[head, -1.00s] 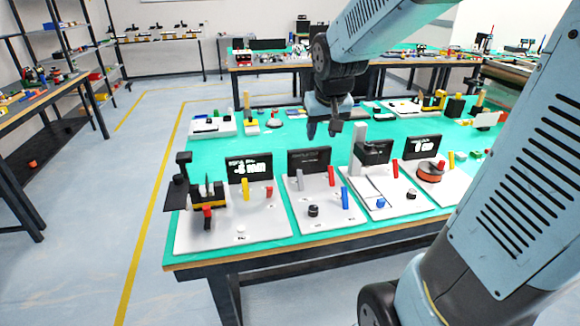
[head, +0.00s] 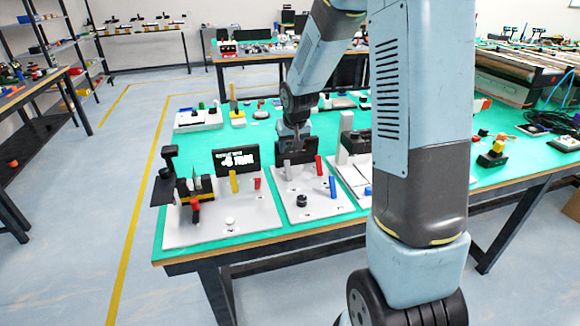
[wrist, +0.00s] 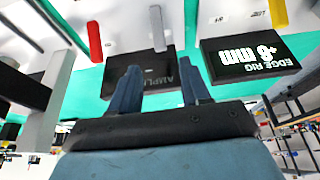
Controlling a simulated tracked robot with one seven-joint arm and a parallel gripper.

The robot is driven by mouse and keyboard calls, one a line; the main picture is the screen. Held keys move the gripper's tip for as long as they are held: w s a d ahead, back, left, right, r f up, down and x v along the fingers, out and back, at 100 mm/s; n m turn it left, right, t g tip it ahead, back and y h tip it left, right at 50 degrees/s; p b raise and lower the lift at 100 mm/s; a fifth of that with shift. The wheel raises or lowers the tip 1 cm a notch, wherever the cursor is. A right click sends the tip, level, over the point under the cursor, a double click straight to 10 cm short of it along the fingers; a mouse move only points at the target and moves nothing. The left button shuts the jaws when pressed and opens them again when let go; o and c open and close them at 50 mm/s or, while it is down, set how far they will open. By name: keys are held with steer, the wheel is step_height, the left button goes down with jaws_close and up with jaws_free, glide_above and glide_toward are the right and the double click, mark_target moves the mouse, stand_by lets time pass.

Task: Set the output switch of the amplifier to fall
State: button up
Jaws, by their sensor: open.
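The amplifier is the white board (head: 318,208) second from the left on the green table. It carries a dark display (head: 310,156), a grey lever (head: 287,170), a red lever (head: 319,165), a blue lever (head: 333,187) and a black knob (head: 302,200). I cannot read which control is the output switch. My gripper (head: 296,142) is just above the display, apart from the levers. In the upside-down wrist view, my open, empty fingers (wrist: 158,85) point toward the amplifier display (wrist: 152,76); the grey lever (wrist: 157,28) stands beyond it.
The edge rig board (head: 240,225) with a lit display (head: 236,160) and a yellow lever (head: 234,182) stands left of the amplifier. A tall grey post (head: 345,138) rises close on the right. My own arm hides boards further right. More devices line the table's back.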

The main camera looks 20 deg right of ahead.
mark_target(287, 163)
steer(key=x, duration=1.2)
steer(key=shift+w+f, duration=0.1)
steer(key=shift+f, duration=0.05)
steer(key=shift+c, duration=0.4)
jaws_close()
